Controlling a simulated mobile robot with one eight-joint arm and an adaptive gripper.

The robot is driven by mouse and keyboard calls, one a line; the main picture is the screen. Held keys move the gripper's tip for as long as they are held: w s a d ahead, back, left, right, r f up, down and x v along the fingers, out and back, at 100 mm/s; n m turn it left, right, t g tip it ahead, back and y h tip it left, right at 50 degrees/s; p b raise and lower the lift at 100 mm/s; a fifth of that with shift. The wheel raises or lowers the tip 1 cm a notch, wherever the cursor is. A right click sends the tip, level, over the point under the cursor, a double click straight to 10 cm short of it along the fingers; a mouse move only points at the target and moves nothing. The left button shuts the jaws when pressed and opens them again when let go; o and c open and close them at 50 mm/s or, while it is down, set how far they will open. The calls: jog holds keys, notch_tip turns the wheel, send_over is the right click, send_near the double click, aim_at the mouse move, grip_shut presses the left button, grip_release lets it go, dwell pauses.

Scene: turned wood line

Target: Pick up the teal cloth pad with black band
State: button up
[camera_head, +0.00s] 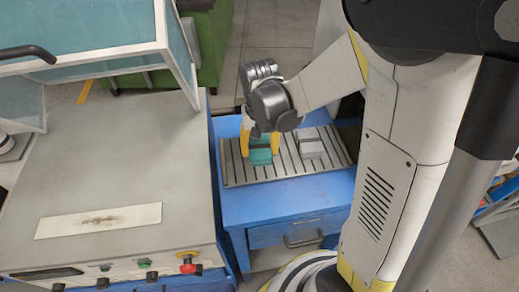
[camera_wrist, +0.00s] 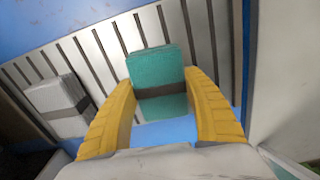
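The teal cloth pad with black band (camera_wrist: 156,66) lies on the slatted metal tray (camera_head: 235,171). In the head view the pad (camera_head: 260,156) shows partly below my gripper (camera_head: 260,147). In the wrist view my gripper (camera_wrist: 163,96) has its two yellow fingers apart, one on each side of the pad. The near part of the pad and its dark band lie between the fingers; the far part extends past the tips. I cannot tell whether either finger touches it. A little of the pad is hidden by the fingers and wrist.
A grey-white pad with a dark band (camera_wrist: 58,100) lies beside it on the tray, also in the head view (camera_head: 310,143). The tray sits on a blue cabinet (camera_head: 290,208). A grey machine bench (camera_head: 110,170) with a glazed hood (camera_head: 80,30) stands to the left.

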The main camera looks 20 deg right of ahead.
aim_at(259, 146)
jog(key=shift+c, duration=0.2)
notch_tip(259, 146, up, 4)
jog(key=shift+r+p, duration=0.15)
jog(key=shift+p, duration=1.05)
jog(key=s+d+r+p, duration=0.4)
jog(key=s+r, duration=0.2)
jog(key=s, duration=0.5)
jog(key=shift+d+r, duration=0.15)
jog(key=shift+r, duration=0.2)
jog(key=shift+o, duration=0.7)
jog(key=shift+w, duration=0.15)
